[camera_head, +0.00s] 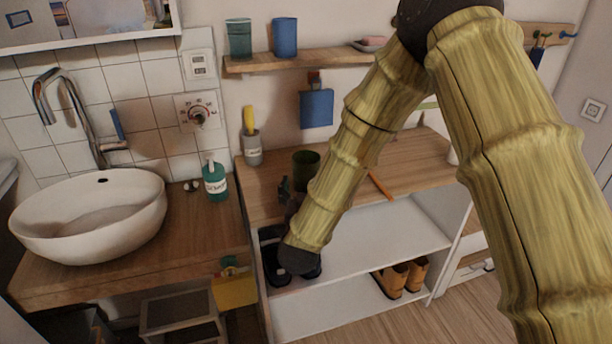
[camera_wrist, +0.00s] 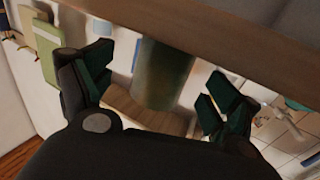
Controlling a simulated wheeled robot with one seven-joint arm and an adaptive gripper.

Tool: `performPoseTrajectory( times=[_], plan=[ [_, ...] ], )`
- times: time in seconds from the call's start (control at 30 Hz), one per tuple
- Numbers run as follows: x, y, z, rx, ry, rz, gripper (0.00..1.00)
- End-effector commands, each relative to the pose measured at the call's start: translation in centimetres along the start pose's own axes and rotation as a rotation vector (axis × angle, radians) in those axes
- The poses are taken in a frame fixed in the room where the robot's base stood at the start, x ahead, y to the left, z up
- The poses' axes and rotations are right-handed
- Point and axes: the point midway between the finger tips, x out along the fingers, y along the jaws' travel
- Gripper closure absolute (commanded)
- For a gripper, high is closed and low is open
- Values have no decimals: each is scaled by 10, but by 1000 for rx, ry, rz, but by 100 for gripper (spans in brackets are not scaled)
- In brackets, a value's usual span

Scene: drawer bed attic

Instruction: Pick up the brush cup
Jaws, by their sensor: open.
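A dark green cup (camera_head: 306,163) stands on the wooden top of the low cabinet, with no brush visible in it. My gripper (camera_head: 291,191) is beside its left front side, partly hidden by my arm. In the wrist view my gripper is open, and a green cylinder (camera_wrist: 163,73), apparently this cup, shows between the spread fingers with gaps on both sides. A grey labelled cup (camera_head: 252,150) with a yellow-topped item in it stands farther back left, against the wall. I cannot tell for certain which of these is the brush cup.
An orange stick (camera_head: 380,186) lies on the cabinet top (camera_head: 420,160). A green bottle (camera_head: 215,181) stands by the white basin (camera_head: 90,215). A wall shelf (camera_head: 300,62) above holds a green cup and a blue cup. A blue item (camera_head: 316,108) hangs below it.

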Motion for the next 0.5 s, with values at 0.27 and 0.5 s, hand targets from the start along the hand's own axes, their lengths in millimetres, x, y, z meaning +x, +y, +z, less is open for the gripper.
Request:
performPoseTrajectory(
  times=[0.27,0.5],
  plan=[
    [35,-7,0,1,-1,1,11],
    [47,-7,0,1,-1,-1,11]
  ],
)
